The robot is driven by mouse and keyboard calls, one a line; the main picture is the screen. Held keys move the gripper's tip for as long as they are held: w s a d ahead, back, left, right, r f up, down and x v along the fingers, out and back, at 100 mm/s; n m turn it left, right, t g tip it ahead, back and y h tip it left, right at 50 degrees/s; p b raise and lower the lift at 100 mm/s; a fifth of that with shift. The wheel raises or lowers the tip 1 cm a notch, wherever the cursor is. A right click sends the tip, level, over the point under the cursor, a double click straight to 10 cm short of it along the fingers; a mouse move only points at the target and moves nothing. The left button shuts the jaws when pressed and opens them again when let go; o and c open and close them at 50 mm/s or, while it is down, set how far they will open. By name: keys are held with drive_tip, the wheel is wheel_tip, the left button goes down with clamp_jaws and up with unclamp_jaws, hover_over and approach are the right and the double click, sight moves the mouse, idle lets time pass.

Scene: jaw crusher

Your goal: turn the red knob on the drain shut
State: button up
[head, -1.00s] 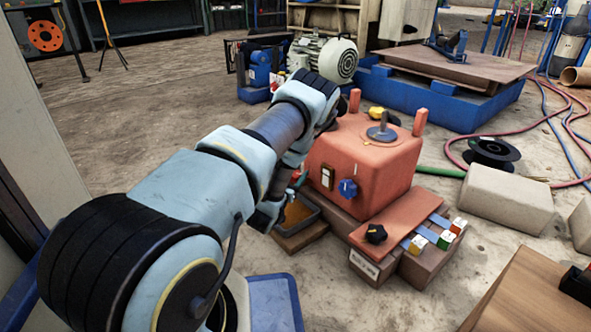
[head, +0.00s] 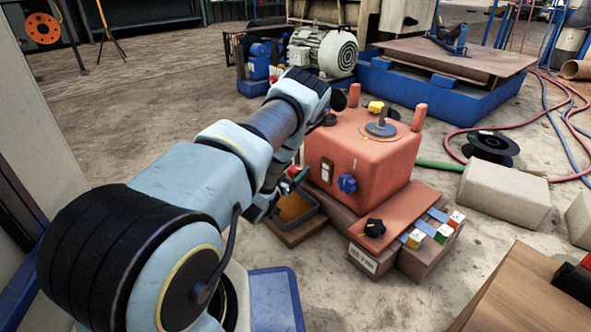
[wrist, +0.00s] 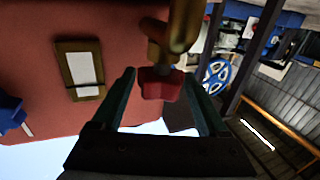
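The red knob (wrist: 160,84) sits on the end of a brass drain pipe (wrist: 174,35) at the side of the orange-red crusher body (wrist: 35,75). In the wrist view my gripper (wrist: 160,76) is open, with one dark green finger on each side of the knob and gaps visible between. In the head view my gripper (head: 290,184) is low at the left side of the crusher body (head: 365,155). A small bit of red shows by its fingers; the drain is mostly hidden behind my arm there.
A blue knob (head: 347,183) and a framed switch (head: 327,171) are on the crusher's front. A shallow tray (head: 284,225) lies below my gripper. A black knob (head: 375,228) sits on the front ledge. An electric motor (head: 323,50) stands behind.

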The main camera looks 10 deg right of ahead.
drive_tip(key=shift+o, duration=1)
drive_tip(key=shift+a, duration=0.1)
drive_tip(key=p+v, duration=0.6)
drive_tip(key=v, duration=0.4)
drive_tip(key=shift+s, duration=0.3)
drive_tip(key=shift+a, duration=0.1)
